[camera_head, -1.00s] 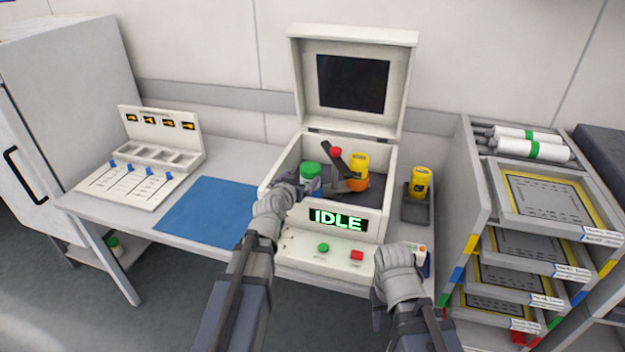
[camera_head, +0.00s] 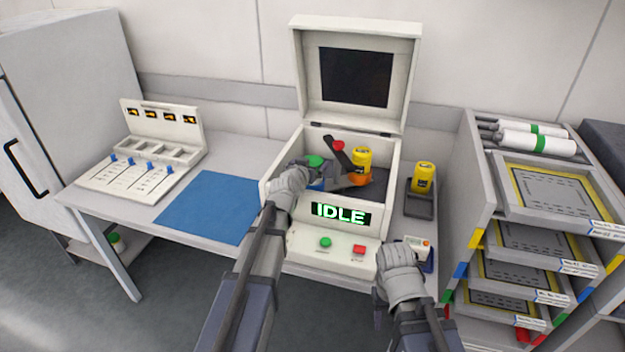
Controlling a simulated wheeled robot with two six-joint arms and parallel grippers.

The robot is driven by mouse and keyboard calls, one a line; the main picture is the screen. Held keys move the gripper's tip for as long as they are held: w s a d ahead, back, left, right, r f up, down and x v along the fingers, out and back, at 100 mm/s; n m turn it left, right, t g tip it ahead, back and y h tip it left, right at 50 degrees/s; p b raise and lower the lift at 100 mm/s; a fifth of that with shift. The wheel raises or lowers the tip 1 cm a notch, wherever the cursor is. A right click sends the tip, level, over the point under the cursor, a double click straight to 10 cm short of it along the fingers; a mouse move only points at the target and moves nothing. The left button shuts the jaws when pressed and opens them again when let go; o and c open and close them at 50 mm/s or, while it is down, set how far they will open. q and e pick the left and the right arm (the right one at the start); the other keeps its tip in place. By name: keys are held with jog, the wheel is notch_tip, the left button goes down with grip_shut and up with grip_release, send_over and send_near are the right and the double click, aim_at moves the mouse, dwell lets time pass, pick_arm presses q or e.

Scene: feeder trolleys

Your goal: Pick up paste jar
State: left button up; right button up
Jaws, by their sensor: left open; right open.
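A paste jar with a green lid (camera_head: 315,162) stands in the open box machine, at its left side. My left gripper (camera_head: 308,172) is open at the jar, and the gripper and its wrist hide much of the jar's body. I cannot tell whether the fingers touch it.
The machine (camera_head: 294,237) has a raised lid and an IDLE display. Inside are a yellow container (camera_head: 362,160) and a dark arm with a red knob (camera_head: 338,145). Another yellow container (camera_head: 424,176) stands on the right. The blue mat (camera_head: 208,208) is clear.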

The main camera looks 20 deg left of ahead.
pick_arm(q)
jog(key=shift+c, duration=0.2)
grip_shut()
dwell(0.6)
